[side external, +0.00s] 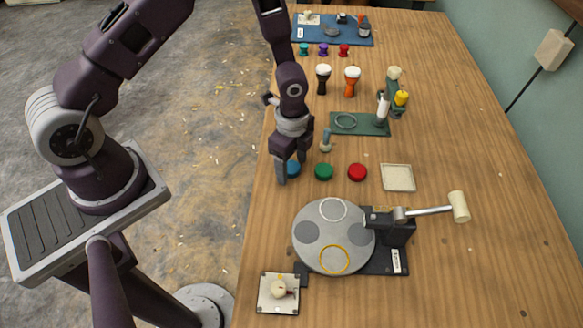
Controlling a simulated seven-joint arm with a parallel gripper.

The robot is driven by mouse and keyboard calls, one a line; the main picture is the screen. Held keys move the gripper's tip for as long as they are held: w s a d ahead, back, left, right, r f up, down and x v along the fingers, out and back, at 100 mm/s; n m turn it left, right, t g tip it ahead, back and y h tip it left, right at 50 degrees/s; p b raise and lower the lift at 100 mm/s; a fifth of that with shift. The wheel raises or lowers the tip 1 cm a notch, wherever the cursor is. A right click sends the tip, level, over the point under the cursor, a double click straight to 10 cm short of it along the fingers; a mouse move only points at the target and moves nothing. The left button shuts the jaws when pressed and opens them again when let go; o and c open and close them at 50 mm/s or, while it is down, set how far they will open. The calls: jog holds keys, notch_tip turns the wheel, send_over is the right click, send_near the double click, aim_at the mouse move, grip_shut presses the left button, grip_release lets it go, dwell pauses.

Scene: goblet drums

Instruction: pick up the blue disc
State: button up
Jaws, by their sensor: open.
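The blue disc (293,169) lies on the wooden table near its left edge, at the left end of a row with a green disc (324,172) and a red disc (357,172). My gripper (291,172) points down at the blue disc, with its fingers apart. One finger hangs at the disc's left side and hides part of it. The other finger is near its upper right side. I cannot tell from this view how high the fingertips are or whether they touch the disc.
A round grey plate (334,237) with a mallet mechanism (458,207) stands in front. A small peg tool (325,141) stands close to my gripper's right. The table's right side is clear.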

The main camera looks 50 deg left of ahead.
jog(key=c, duration=1.4)
